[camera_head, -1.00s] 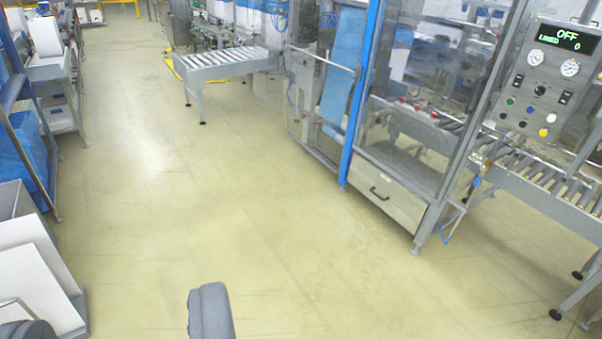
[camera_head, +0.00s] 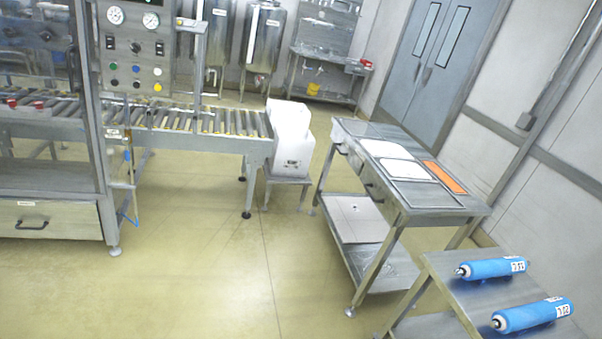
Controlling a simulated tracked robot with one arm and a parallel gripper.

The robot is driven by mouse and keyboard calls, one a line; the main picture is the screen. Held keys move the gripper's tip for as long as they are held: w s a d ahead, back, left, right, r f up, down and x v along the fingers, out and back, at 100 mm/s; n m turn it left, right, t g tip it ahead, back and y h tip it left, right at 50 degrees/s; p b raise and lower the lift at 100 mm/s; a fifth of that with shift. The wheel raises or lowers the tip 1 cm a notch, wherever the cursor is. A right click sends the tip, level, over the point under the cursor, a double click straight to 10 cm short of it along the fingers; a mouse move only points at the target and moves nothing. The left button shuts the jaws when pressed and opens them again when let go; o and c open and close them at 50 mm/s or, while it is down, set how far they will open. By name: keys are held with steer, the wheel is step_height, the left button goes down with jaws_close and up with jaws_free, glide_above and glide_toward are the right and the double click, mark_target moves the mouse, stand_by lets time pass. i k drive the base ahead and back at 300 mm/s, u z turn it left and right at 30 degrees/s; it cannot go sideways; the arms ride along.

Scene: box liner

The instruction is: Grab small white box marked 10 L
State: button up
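White boxes sit on a low grey stand (camera_head: 288,181) at the end of the roller conveyor. An upper white box (camera_head: 288,118) appears to rest on a lower white box (camera_head: 293,156). The lower one has small dark marks on its front. No 10 L marking is readable on either. My gripper is not in view, and I cannot see whether it holds anything.
The roller conveyor (camera_head: 200,121) runs left of the boxes. A steel table (camera_head: 428,200) with flat white and orange sheets stands to their right. A bench (camera_head: 455,290) with two blue rolls is at lower right. Open floor (camera_head: 215,260) lies in front.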

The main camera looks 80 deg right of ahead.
mark_target(292, 148)
steer(key=z, duration=1.95)
steer(key=i, duration=2.6)
steer(key=z, duration=0.7)
